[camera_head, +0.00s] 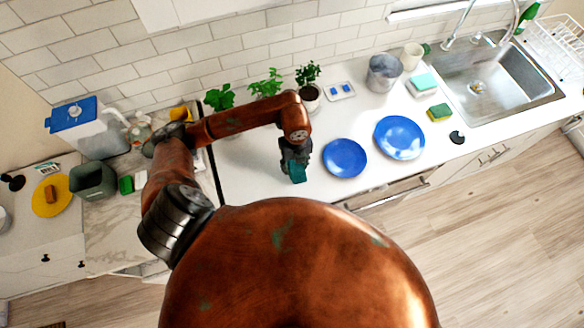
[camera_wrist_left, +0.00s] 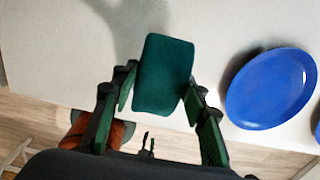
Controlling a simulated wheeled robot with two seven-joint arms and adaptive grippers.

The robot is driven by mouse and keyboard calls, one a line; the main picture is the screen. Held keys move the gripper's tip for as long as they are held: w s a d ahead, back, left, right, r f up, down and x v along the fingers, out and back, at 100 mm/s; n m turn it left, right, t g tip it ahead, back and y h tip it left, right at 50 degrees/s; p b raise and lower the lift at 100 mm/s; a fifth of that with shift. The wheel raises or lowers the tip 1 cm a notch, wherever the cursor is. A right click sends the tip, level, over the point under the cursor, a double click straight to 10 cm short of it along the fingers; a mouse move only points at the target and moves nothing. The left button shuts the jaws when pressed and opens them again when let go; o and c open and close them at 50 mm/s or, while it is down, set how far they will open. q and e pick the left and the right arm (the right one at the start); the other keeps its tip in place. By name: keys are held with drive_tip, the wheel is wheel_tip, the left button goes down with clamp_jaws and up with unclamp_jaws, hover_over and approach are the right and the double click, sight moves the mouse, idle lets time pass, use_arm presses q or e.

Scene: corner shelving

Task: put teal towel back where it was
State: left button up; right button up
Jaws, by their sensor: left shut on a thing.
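The teal towel (camera_wrist_left: 163,75) is a small folded block held between the fingers of my left gripper (camera_wrist_left: 158,100) in the left wrist view. In the head view the towel (camera_head: 298,174) shows below my left gripper (camera_head: 296,165), over the white counter near its front edge, left of the blue plates. The gripper is shut on the towel. I cannot tell how high above the counter it is.
Two blue plates (camera_head: 345,158) (camera_head: 400,138) lie on the white counter (camera_head: 250,180). Potted plants (camera_head: 308,88) stand along the wall. A sponge (camera_head: 439,113), a teal-topped stack (camera_head: 422,85), a grey pot (camera_head: 383,73) and the sink (camera_head: 490,80) are to the right.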

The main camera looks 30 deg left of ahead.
sight(292, 169)
use_arm(q)
drive_tip(key=shift+a+f, duration=0.4)
drive_tip(key=shift+f, duration=0.05)
drive_tip(key=f, duration=0.1)
drive_tip(key=f+p, duration=0.1)
drive_tip(key=f, duration=0.1)
drive_tip(key=shift+a, duration=0.25)
drive_tip(key=shift+f, duration=0.3)
drive_tip(key=shift+f, duration=0.1)
drive_tip(key=shift+f, duration=0.15)
drive_tip(key=o, duration=1)
drive_tip(key=shift+r, duration=0.2)
